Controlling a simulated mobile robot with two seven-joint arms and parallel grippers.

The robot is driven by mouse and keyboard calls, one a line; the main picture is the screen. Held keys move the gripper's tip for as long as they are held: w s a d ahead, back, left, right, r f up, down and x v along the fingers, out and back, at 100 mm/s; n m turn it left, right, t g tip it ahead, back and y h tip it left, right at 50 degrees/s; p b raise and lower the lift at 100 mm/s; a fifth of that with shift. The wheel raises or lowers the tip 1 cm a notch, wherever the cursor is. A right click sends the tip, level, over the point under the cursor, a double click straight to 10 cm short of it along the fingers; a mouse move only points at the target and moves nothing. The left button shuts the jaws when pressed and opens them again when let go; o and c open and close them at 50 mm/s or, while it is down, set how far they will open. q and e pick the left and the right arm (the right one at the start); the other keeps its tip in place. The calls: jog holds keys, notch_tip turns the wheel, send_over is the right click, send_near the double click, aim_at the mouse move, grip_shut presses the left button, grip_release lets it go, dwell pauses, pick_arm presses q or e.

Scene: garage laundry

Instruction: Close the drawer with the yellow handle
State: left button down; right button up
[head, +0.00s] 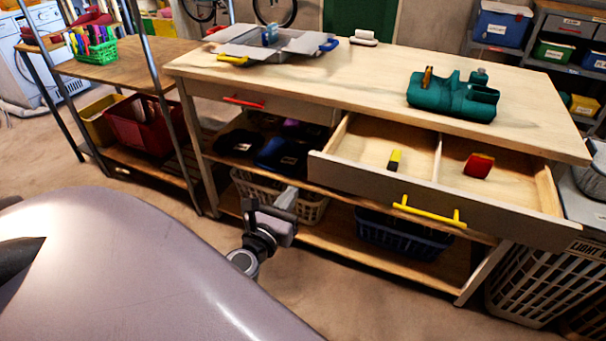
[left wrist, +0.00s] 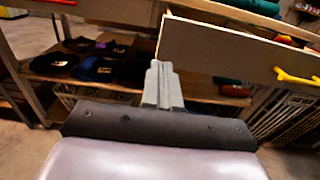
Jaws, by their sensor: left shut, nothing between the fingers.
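The drawer with the yellow handle (head: 429,213) is pulled out from the right side of the wooden workbench. Its grey front (head: 345,173) faces me. Inside lie a yellow and black item (head: 394,160) and a red item (head: 479,165), in separate compartments. My left gripper (head: 290,197) is shut and empty, left of and lower than the drawer front, apart from the handle. In the left wrist view the shut fingers (left wrist: 161,82) point toward the bench, with the drawer front (left wrist: 220,50) and yellow handle (left wrist: 297,77) to the right. My right gripper is not in view.
A shut drawer with a red handle (head: 244,101) is left of the open one. A green organizer (head: 453,97) and an open grey toolbox (head: 265,42) stand on the bench top. Baskets (head: 400,237) sit on the lower shelf. Floor in front is clear.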

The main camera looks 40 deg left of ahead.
aim_at(309, 168)
pick_arm(q)
jog(key=x, duration=0.7)
jog(key=shift+w, duration=0.3)
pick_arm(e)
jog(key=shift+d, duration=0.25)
pick_arm(q)
jog(key=shift+a, duration=0.1)
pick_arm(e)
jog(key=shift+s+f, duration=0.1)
